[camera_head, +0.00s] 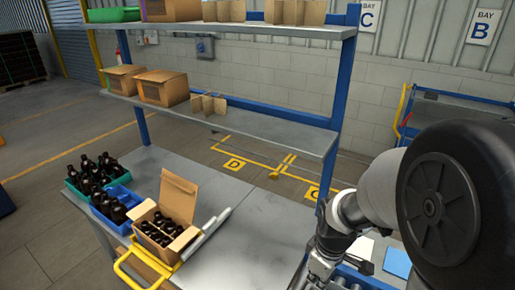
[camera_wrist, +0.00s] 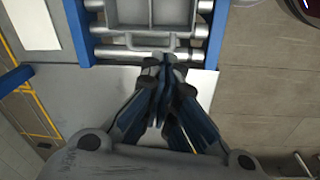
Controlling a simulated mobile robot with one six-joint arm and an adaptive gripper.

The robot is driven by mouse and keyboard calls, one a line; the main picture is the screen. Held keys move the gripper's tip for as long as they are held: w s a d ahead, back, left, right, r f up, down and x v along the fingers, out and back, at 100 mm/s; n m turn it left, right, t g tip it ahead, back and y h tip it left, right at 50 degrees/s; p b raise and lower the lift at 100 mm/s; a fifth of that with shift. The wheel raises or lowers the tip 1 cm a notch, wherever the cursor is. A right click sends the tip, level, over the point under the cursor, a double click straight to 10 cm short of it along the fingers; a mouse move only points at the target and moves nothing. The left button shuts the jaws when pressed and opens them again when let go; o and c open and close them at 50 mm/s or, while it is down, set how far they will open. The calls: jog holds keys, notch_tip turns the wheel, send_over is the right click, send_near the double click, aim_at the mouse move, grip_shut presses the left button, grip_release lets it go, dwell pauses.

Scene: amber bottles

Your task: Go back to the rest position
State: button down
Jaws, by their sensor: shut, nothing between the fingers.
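My gripper (camera_wrist: 163,66) points away from the wrist camera with its fingers together and nothing between them. In the head view my arm reaches in from the right, and my gripper (camera_head: 318,270) is low at the picture's edge, partly cut off. It is to the right of the workbench and apart from the bottles. Dark amber bottles stand in an open cardboard box (camera_head: 178,198) on the bench. More bottles stand in a green bin (camera_head: 72,184) and a blue bin (camera_head: 103,221) to its left.
The grey bench (camera_head: 262,225) is clear right of the box. Above it are shelves (camera_head: 265,118) with cartons and cardboard dividers, held by blue posts (camera_head: 343,75). A yellow handle frame (camera_head: 125,268) stands at the bench front. Metal rollers (camera_wrist: 130,52) lie beyond my gripper in the wrist view.

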jog(key=s+a+r+m+t+b, duration=0.1)
jog(key=s+r+m+t+b, duration=0.1)
jog(key=s+r+m, duration=0.7)
jog(key=s+r+t, duration=0.1)
jog(key=s+r, duration=0.5)
jog(key=s, duration=0.1)
jog(key=shift+a+r+t, duration=0.3)
jog(key=shift+r, duration=0.1)
jog(key=shift+s, duration=0.1)
dwell(1.0)
